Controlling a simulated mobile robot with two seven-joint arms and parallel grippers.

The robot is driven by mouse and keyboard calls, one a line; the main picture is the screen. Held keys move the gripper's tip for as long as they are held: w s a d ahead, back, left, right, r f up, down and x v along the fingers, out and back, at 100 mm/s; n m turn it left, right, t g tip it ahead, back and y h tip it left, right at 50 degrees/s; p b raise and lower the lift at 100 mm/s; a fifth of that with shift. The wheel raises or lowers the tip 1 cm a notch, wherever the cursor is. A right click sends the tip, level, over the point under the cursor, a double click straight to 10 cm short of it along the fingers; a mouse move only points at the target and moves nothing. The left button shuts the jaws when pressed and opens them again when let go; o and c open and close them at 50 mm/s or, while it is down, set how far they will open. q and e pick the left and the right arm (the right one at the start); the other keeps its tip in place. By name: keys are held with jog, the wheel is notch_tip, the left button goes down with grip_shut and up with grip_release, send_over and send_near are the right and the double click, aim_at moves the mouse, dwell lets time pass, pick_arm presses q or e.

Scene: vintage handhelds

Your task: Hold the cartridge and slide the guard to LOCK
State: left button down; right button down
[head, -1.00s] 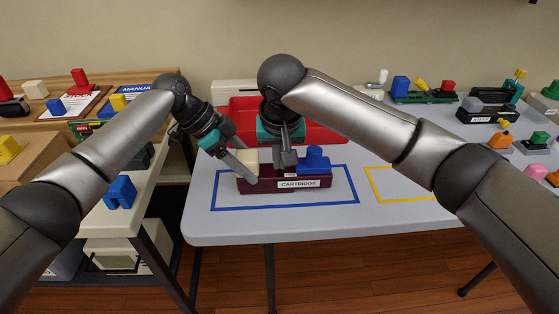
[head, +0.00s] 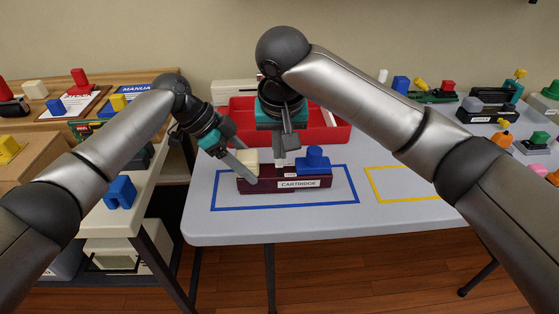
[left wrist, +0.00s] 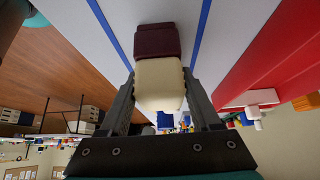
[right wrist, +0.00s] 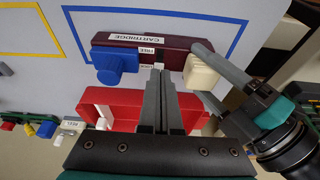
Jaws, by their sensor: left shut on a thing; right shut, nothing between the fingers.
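The dark maroon cartridge (head: 260,185), labelled CARTRIDGE, lies inside a blue outline on the table. A cream block (head: 251,157) stands on its left end and a blue knob (head: 314,160) on its right part. My left gripper (head: 246,168) is shut on the cream block, which also shows between its fingers in the left wrist view (left wrist: 160,85). My right gripper (head: 283,157) is shut and empty above the cartridge's middle, left of the blue knob. A FREE label (right wrist: 147,51) shows on the cartridge in the right wrist view. The guard's position is unclear; the fingers hide part of the middle.
A red tray (head: 333,131) stands close behind the cartridge. A yellow outline (head: 375,185) to the right encloses bare table. Several small devices, including a green board (head: 432,97), stand at the back right. A wooden bench with blocks and boxes is at the left.

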pick_arm(q)
jog(key=shift+s+a+f, duration=0.15)
jog(key=shift+f, duration=0.2)
pick_arm(e)
jog(key=shift+r, duration=2.05)
pick_arm(q)
jog(key=shift+c, duration=2.1)
grip_release()
jog(key=o, duration=0.4)
jog(key=shift+r, duration=0.2)
jog(key=shift+r, duration=0.1)
jog(key=shift+v, duration=3.25)
jog(key=shift+a+r, duration=0.2)
jog(key=shift+r, duration=0.2)
